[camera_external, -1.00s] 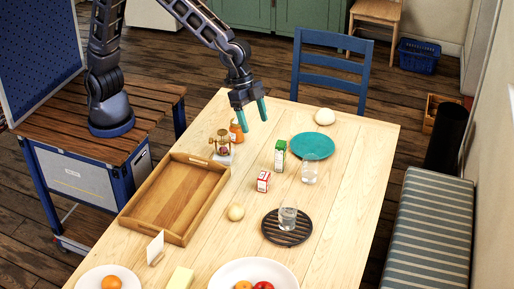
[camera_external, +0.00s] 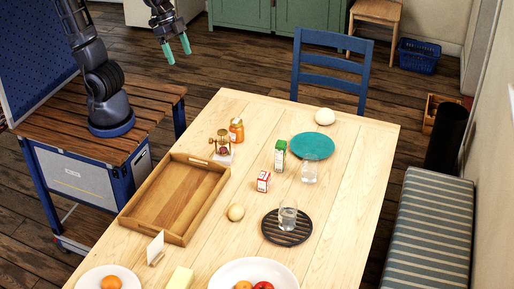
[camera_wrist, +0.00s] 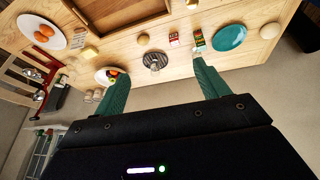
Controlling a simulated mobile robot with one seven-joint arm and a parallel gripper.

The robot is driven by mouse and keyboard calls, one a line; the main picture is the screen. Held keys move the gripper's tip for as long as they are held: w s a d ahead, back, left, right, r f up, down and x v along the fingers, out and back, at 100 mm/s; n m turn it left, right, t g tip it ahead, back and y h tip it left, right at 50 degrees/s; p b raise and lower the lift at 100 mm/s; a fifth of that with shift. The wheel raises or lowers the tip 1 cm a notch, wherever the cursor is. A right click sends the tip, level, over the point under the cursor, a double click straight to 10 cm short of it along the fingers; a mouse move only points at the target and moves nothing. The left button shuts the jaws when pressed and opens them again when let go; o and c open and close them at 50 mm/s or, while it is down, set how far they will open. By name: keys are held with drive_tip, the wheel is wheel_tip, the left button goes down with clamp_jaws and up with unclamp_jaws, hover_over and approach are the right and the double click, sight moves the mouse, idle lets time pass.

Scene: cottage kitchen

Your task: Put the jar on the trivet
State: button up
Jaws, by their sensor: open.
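A clear glass (camera_external: 288,216) stands on the trivet. My gripper (camera_external: 177,46) is up in the air, off the table's far left corner and away from the jar. Its green fingers are apart with nothing between them, as the wrist view (camera_wrist: 163,66) also shows.
A brass-framed object (camera_external: 221,147) stands close beside the jar. The wooden tray (camera_external: 143,216) lies at left. A green carton (camera_external: 280,157), a small red box (camera_external: 263,181), a teal plate (camera_external: 313,143) and another glass (camera_external: 309,170) stand around the middle.

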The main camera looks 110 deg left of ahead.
drive_tip(key=s+a+f+n+y, duration=0.1)
drive_tip(key=s+a+f, duration=0.1)
drive_tip(key=s, duration=1.1)
drive_tip(key=shift+a, duration=0.4)
